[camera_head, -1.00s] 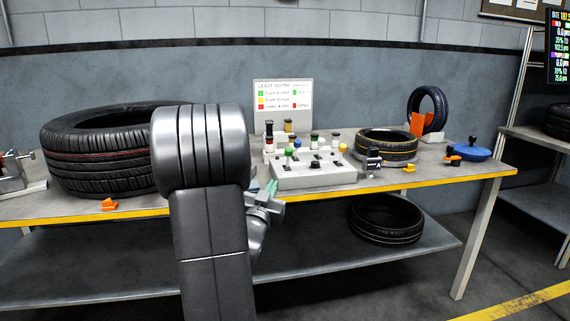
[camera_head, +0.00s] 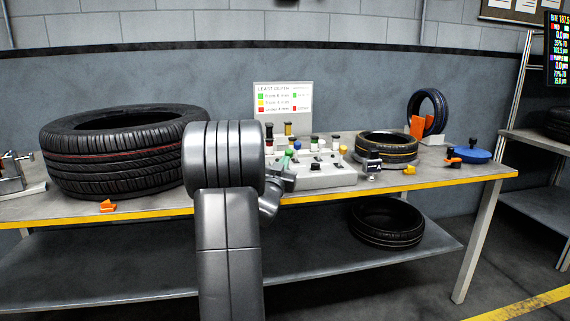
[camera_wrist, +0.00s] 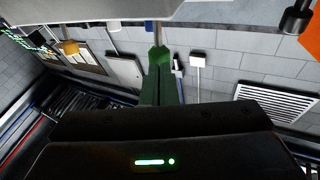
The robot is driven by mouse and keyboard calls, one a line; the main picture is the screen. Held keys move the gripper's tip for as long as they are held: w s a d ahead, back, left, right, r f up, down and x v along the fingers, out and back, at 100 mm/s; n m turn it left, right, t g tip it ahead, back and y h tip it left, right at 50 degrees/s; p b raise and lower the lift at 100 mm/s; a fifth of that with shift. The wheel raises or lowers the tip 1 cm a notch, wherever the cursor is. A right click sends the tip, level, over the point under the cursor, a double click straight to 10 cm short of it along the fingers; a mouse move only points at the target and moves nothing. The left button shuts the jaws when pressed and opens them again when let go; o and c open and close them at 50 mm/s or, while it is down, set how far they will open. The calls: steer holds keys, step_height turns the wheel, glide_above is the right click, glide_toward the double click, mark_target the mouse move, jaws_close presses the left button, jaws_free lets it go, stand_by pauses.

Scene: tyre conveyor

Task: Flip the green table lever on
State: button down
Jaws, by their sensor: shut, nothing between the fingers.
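The grey control box (camera_head: 330,181) sits near the front edge of the table and bears levers with coloured knobs. The green lever (camera_head: 289,152) is at its left end, partly hidden by my gripper. In the wrist view, which is upside down, the green lever's knob (camera_wrist: 160,52) lies straight ahead of my fingertips. My gripper (camera_head: 286,166) is shut and empty, with its green fingers close to this lever. In the wrist view my gripper (camera_wrist: 160,70) overlaps the knob's lower edge, so I cannot tell whether they touch.
Blue (camera_head: 297,144), white (camera_head: 321,143) and yellow (camera_head: 343,149) knobs stand to the right of the green one. A large tyre (camera_head: 115,160) lies on the left, a smaller tyre (camera_head: 387,147) on the right. A black device (camera_head: 372,164) stands beside the box.

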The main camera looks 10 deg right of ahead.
steer(key=shift+w+d+r, duration=0.2)
steer(key=shift+w+d, duration=0.05)
steer(key=shift+w, duration=0.2)
